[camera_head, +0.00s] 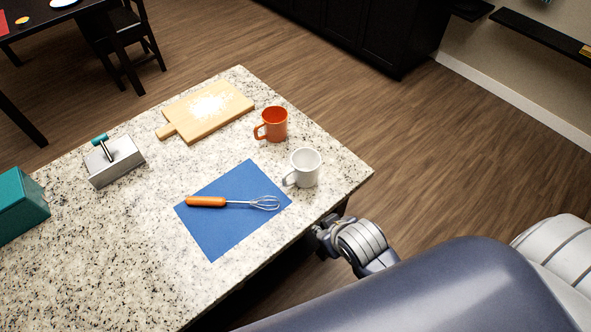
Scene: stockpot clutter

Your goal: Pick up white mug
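The white mug (304,168) stands upright near the right edge of the granite counter. Its handle points to the lower left, and it stands at the right corner of a blue mat (222,238). My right arm comes in from the right, and its dark gripper end (324,238) is beside the counter's front edge, below the mug in the picture and apart from it. The fingers are small and partly hidden, so their opening is unclear. My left gripper is out of view.
An orange mug (272,124) stands just behind the white mug. A whisk (225,203) lies on the mat. A cutting board (210,110), a metal box with a teal-handled tool (115,160) and a teal box (20,205) are farther left. The left front counter is clear.

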